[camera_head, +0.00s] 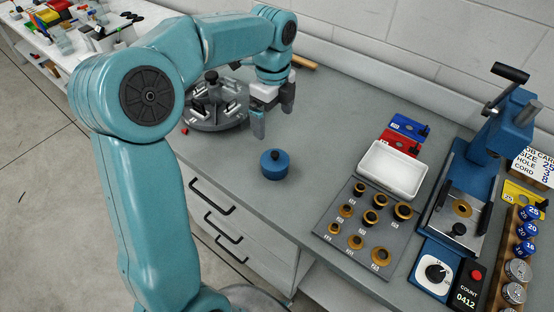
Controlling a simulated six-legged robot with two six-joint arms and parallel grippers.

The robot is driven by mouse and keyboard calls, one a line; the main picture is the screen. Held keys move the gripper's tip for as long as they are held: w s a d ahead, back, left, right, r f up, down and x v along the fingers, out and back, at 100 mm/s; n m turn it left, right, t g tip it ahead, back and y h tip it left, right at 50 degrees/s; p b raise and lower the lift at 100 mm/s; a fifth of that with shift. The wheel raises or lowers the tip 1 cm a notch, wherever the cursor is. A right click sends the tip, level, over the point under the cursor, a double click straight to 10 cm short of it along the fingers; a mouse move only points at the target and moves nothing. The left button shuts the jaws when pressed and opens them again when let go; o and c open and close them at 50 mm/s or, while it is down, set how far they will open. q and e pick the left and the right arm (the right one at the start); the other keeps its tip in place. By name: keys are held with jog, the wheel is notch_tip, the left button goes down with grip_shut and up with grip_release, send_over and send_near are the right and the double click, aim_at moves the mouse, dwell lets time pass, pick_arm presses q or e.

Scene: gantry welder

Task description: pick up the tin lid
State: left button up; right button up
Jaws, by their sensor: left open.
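A round blue lid with a small dark knob on top, which looks like the tin lid (275,164), sits on the grey worktop near its front edge. I cannot tell whether a tin is under it. My left gripper (273,114) points down above the worktop, behind the lid and apart from it. Its two fingers are spread and nothing shows between them. My right gripper is not in the view.
A round grey carousel (215,106) stands left of the gripper. To the right are a white tray (392,170), a grey plate (352,239) with several brass rings, and a blue press (466,185). The worktop around the lid is clear.

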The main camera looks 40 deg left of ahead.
pick_arm(q)
send_over(275, 153)
notch_tip(275, 153, down, 7)
jog(key=shift+f, duration=0.15)
jog(key=shift+s+a+f, duration=0.15)
jog(key=shift+f, duration=0.4)
notch_tip(275, 153, down, 5)
jog(key=shift+r, duration=0.1)
jog(key=shift+d, duration=0.2)
jog(key=c, duration=0.8)
